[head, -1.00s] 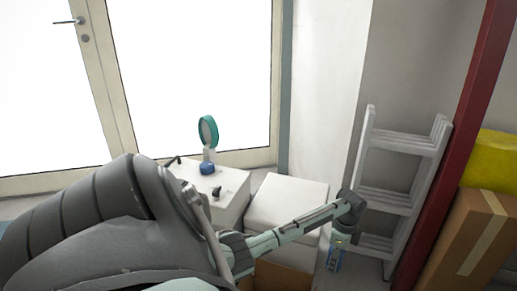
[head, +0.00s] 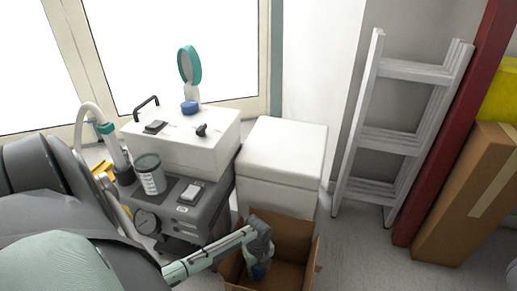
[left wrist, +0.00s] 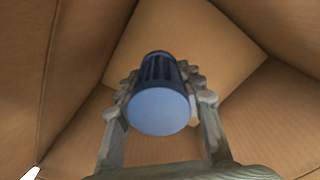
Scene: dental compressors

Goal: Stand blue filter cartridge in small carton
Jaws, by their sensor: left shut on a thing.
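The blue filter cartridge (left wrist: 158,108) shows in the left wrist view with its round flat end towards the camera and dark ribbed sides behind. My left gripper (left wrist: 160,88) is shut on it, with a finger on each side. In the head view my left gripper (head: 260,262) is at the open small carton (head: 305,250), inside or just over its opening. Brown cardboard walls surround the cartridge in the left wrist view (left wrist: 185,40). I cannot tell whether the cartridge touches the carton's bottom. My right gripper is not in view.
A white box (head: 283,150) stands right behind the carton. A grey compressor unit (head: 190,205) with a gauge and a white-topped case (head: 185,140) are to the left. A white step ladder (head: 395,135) and a large carton (head: 470,200) stand at the right. Floor right of the small carton is clear.

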